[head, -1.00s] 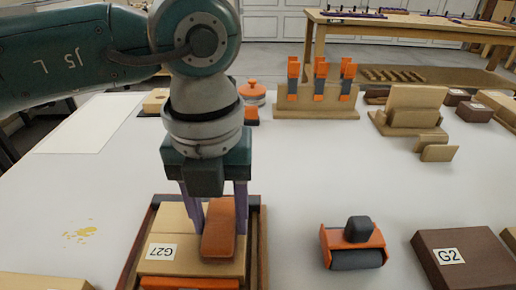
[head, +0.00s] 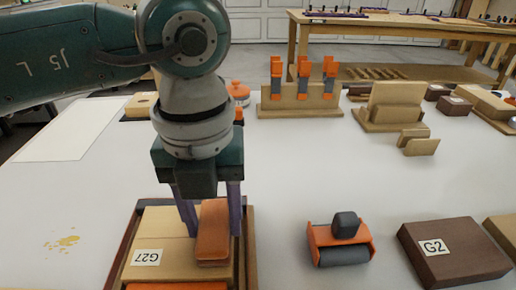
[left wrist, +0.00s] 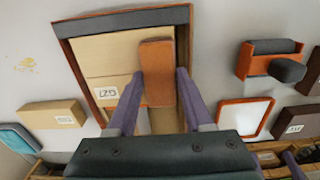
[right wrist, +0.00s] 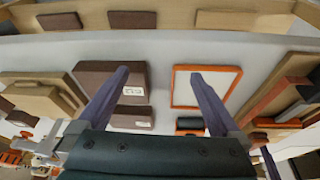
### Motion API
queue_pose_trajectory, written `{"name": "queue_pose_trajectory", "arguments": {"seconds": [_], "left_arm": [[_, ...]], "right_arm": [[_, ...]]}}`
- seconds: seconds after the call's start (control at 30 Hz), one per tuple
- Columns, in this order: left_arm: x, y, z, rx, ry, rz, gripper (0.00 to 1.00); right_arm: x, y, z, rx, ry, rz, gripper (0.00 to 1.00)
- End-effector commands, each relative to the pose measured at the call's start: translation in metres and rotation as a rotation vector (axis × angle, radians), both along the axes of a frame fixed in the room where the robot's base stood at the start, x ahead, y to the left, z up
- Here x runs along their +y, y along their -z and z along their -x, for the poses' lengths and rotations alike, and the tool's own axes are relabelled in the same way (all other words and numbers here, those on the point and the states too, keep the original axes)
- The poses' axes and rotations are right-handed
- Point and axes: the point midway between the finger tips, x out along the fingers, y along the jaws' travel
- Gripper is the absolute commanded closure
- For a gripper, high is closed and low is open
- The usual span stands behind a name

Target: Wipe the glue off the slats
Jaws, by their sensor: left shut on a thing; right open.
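Pale wooden slats (head: 165,222) labelled G27 lie side by side in a dark-rimmed tray (head: 251,250); they also show in the left wrist view (left wrist: 105,60). My left gripper (head: 212,228) is shut on an orange-brown block (head: 213,245), one finger at each side. The block is over the right part of the slats, low; I cannot tell whether it touches them. In the left wrist view the block (left wrist: 157,72) lies lengthwise between the fingers. I make out no glue on the visible slats. My right gripper (right wrist: 160,75) is open and empty, seen only in its wrist view.
Yellow spots (head: 62,243) mark the white table at left. An orange and grey roller tool (head: 343,245) stands right of the tray, then a dark box (head: 453,252) labelled G2. A wooden rack (head: 300,103) with orange clamps stands behind. The table's middle is clear.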

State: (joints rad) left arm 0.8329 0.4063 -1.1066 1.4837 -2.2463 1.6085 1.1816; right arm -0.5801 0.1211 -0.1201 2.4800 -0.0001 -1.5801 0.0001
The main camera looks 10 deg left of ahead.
Motion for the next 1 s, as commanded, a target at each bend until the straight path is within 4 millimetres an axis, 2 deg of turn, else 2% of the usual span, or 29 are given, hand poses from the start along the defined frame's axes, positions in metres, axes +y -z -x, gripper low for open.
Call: {"name": "queue_pose_trajectory", "arguments": {"seconds": [1.0], "left_arm": [[0.043, 0.0, 0.013, 0.002, -0.002, -0.005, 0.93]], "right_arm": [[0.0, -0.019, 0.0, 0.0, 0.0, 0.0, 0.0]]}}
